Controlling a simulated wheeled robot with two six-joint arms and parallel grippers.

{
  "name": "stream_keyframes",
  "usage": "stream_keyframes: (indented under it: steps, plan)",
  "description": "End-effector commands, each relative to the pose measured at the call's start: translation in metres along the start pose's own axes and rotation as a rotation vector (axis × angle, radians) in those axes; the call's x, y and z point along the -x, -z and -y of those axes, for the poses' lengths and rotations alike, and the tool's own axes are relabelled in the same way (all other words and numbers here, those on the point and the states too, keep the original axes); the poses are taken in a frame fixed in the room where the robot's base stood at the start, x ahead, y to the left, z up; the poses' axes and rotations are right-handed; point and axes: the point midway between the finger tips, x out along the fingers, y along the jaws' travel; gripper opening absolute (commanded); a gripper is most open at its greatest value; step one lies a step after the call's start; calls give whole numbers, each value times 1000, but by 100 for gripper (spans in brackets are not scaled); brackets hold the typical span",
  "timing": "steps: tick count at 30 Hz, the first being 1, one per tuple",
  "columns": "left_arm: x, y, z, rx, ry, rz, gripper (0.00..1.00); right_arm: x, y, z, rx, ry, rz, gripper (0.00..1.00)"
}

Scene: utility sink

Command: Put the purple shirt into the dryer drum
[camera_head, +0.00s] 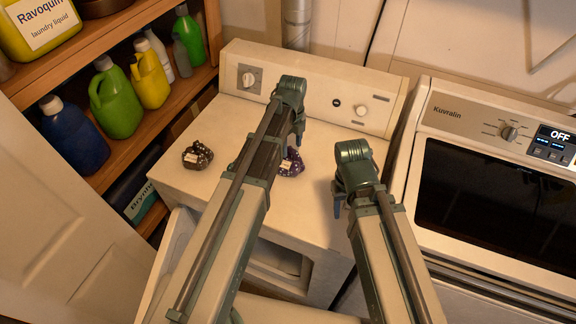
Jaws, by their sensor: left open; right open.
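A small crumpled purple cloth with light spots (291,163), likely the purple shirt, lies on top of the white machine (220,125). My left arm partly hides it. My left gripper (298,138) is open and points down just behind and above the cloth; I cannot tell whether it touches it. My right gripper (341,206) is open and empty, over the front right part of the machine top. Below the top, the machine's front opening (280,262) shows between my arms; the drum inside is mostly hidden.
A dark spotted cloth bundle (197,155) lies on the machine top at left. A pale open door (178,240) stands at the machine's front left. A second machine (490,130) marked Kuvralin, its display reading OFF, stands at right. A wooden shelf (150,125) holds several bottles.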

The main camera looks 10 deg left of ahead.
Motion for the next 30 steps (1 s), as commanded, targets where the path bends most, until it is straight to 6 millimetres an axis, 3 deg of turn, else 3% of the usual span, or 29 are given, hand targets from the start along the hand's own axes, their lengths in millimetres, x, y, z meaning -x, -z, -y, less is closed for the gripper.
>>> stream_keyframes:
  steps: [2, 10, 21, 30]
  plan:
    - [-10, 0, 0, 0, 0, 0, 66, -10, 1, 1, 0, 0, 0, 50]
    - [-8, 0, 0, 0, 0, 0, 65, -8, 0, 1, -1, 0, 0, 50]
    - [-8, 0, 0, 0, 0, 0, 0, -8, 0, 1, -1, 0, 0, 50]
    - [-8, 0, 0, 0, 0, 0, 0, -8, 0, 1, -1, 0, 0, 50]
